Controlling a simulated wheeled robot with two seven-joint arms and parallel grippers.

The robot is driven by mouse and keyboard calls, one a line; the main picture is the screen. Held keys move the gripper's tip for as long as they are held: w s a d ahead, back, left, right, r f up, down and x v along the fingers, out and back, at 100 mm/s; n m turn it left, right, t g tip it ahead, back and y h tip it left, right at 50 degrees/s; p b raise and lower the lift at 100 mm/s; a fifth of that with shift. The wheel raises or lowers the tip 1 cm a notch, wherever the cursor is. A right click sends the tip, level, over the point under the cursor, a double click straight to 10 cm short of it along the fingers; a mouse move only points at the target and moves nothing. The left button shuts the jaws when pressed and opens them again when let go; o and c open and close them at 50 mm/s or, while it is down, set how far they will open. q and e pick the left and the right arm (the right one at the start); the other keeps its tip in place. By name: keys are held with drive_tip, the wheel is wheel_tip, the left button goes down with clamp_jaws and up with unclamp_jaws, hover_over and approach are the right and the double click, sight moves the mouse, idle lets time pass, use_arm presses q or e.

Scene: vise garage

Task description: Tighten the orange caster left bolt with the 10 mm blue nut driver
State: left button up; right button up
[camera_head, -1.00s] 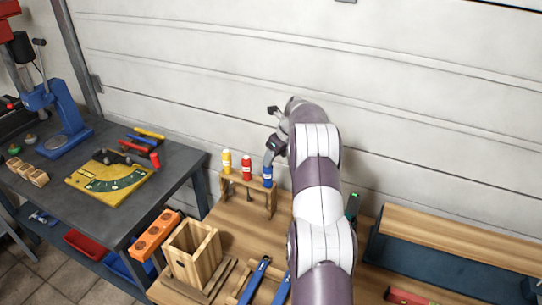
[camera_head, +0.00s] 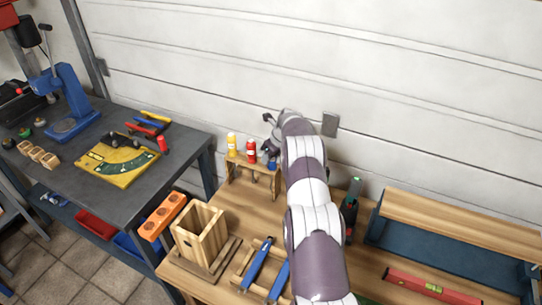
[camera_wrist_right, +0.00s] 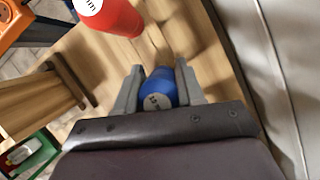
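The blue nut driver (camera_head: 272,165) stands at the right end of a small wooden rack (camera_head: 253,176), partly hidden by my right gripper (camera_head: 269,151). In the right wrist view, its blue handle (camera_wrist_right: 159,88) lies between the fingertips of the right gripper (camera_wrist_right: 160,72). The fingers flank the handle with what looks like a slight gap. The printing on its cap is too small to read surely. An orange block with round spots (camera_head: 161,217) is at the table's left edge; I cannot tell whether it is the orange caster. My left gripper is out of view.
A wooden box (camera_head: 199,231) and blue-handled tools (camera_head: 257,263) lie in front. The garage wall (camera_head: 400,90) is close behind.

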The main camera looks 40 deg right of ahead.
drive_tip(key=shift+c, duration=0.9)
drive_tip(key=shift+o, duration=0.7)
drive_tip(key=shift+a, duration=0.1)
drive_tip(key=shift+c, duration=0.5)
drive_tip(key=shift+w+r+p, duration=0.1)
drive_tip(key=shift+r+p, duration=0.25)
drive_tip(key=shift+r, duration=0.2)
drive_tip(key=shift+r+p, duration=2.2)
drive_tip(key=shift+r, duration=1.65)
drive_tip(key=shift+r+p, duration=1.8)
drive_tip(key=shift+r, duration=1)
